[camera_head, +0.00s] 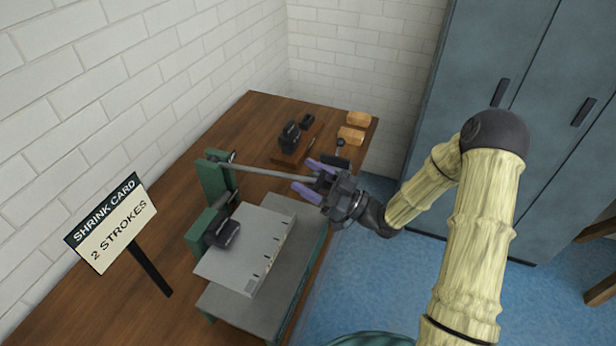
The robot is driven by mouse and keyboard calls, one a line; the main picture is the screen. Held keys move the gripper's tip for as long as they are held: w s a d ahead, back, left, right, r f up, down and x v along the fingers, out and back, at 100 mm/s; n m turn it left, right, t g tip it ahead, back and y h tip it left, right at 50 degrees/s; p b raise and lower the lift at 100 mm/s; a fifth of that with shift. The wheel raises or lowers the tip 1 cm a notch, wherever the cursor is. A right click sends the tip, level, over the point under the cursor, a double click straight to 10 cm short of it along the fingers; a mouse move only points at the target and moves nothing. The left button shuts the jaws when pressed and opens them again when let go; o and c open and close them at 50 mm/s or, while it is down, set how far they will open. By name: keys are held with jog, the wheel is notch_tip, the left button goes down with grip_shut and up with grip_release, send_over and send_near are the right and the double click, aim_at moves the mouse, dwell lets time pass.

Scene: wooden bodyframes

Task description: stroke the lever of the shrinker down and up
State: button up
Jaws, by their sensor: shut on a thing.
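The shrinker (215,180) is a green machine on the wooden bench, with dark jaws (222,232) at its front. Its lever (265,171) is a long grey rod running from the top of the green post to the right, sloping slightly down. My gripper (309,177) has purple fingers and is shut on the lever near its outer end. The lever's tip is hidden by the gripper. A grey metal sheet (250,250) with small dark marks along its right edge lies with its left side at the jaws. A sign (112,222) reads "SHRINK CARD 2 STROKES".
A grey support table (245,312) lies under the sheet. Black tools (290,137) and wooden blocks (350,135) stand at the bench's back. A white brick wall is at left and back, blue lockers (515,100) at right. Blue floor is open beside the bench.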

jog(key=shift+d, duration=0.15)
jog(key=o, duration=1.4)
jog(key=shift+w+d, duration=0.15)
jog(key=shift+w, duration=0.05)
jog(key=shift+s+a, duration=0.2)
jog(key=shift+a, duration=0.05)
jog(key=b+v, duration=0.3)
jog(key=v, duration=1.4)
jog(key=shift+d+f, duration=0.15)
jog(key=shift+d, duration=0.05)
jog(key=shift+w, duration=0.1)
